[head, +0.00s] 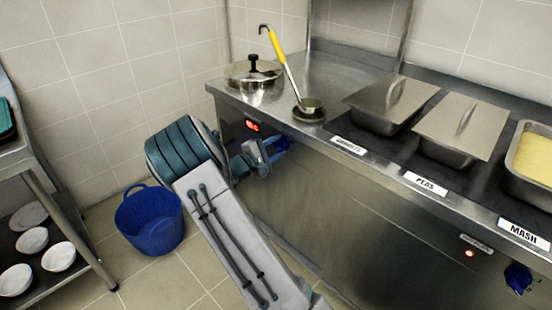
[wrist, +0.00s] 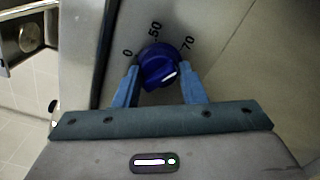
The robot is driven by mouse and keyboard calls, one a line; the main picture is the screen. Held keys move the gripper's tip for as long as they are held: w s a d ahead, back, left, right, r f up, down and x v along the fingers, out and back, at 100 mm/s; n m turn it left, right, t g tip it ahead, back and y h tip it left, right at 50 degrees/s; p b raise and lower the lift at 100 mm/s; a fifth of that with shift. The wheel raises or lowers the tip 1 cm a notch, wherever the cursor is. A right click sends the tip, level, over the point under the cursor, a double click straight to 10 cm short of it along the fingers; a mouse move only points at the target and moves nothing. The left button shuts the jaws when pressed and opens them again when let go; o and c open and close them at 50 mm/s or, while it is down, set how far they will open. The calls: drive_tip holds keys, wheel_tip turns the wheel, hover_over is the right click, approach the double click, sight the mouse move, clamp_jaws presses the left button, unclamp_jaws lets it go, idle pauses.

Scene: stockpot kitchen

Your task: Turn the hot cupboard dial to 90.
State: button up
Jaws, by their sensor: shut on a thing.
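A blue dial (wrist: 159,66) with a white pointer line sits on the steel front panel. Marks 0, 50 and 70 are readable around it in the wrist view; no 90 mark is visible. The pointer line lies on the dial's lower right part, slanting up to the right, past the 70 mark. My gripper (wrist: 162,88) is shut on the dial, one finger on each side. In the head view my gripper (head: 264,156) is at the counter's left front, with the blue dial (head: 282,146) partly hidden behind it.
Another blue dial (head: 518,278) is at the far right, near a small red light (head: 469,253). A blue bucket (head: 150,218) and a shelf rack (head: 62,186) stand left of my arm. A ladle (head: 284,62) rests on the counter.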

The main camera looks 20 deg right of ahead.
drive_tip(key=m+b, duration=0.2)
drive_tip(key=b, duration=0.1)
drive_tip(key=m+b, duration=0.2)
drive_tip(key=b, duration=0.2)
drive_tip(key=shift+f+m, duration=0.3)
drive_tip(key=shift+f, duration=0.05)
drive_tip(key=m+b, duration=0.3)
drive_tip(key=b, duration=0.4)
drive_tip(key=shift+m+b, duration=0.4)
drive_tip(key=m+b, duration=0.1)
drive_tip(key=b, duration=0.1)
drive_tip(key=m+b, duration=0.1)
drive_tip(key=b, duration=0.2)
drive_tip(key=shift+r+m, duration=0.3)
drive_tip(key=shift+r+m+b, duration=0.2)
drive_tip(key=shift+m+b, duration=0.1)
drive_tip(key=shift+b, duration=0.1)
drive_tip(key=o, duration=1)
